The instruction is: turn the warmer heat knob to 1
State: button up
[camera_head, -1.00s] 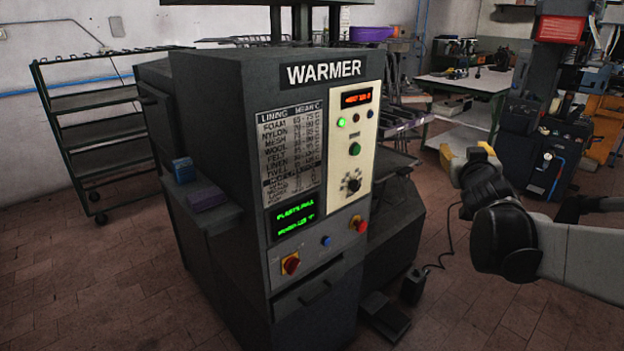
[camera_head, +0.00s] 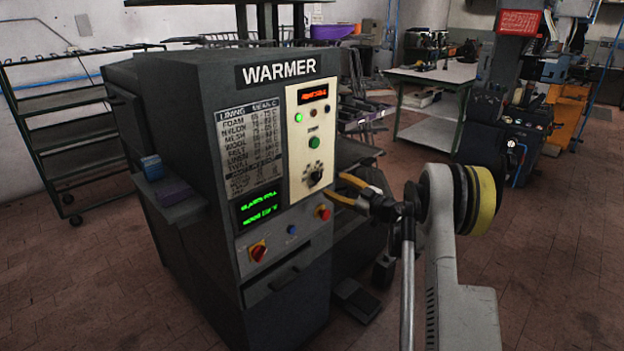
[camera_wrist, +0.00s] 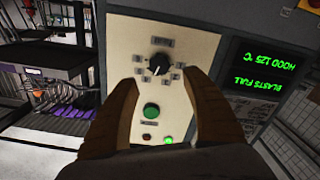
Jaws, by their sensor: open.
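The warmer (camera_head: 200,140) is a dark grey cabinet with a cream control panel. Its black heat knob (camera_head: 315,178) sits low on that panel, below a green button (camera_head: 314,142). My gripper (camera_head: 342,189) is open, with yellowish fingers close to the panel at the knob's right. In the wrist view the knob (camera_wrist: 159,64) has a white pointer mark and small labels around it, too small to read. The open fingertips (camera_wrist: 160,80) stand either side of the knob, apart from it, and the view is upside down. Nothing is between the fingers.
A wheeled rack (camera_head: 70,130) stands left.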

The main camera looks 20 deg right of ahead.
aim_at(318, 177)
jog(key=b+x, duration=0.2)
jog(key=x, duration=0.5)
jog(key=shift+w+a+f, duration=0.1)
jog(key=shift+w+f, duration=0.05)
jog(key=shift+w, duration=0.2)
jog(key=shift+w+a, duration=0.15)
jog(key=shift+w, duration=0.3)
jog(key=c, duration=1.2)
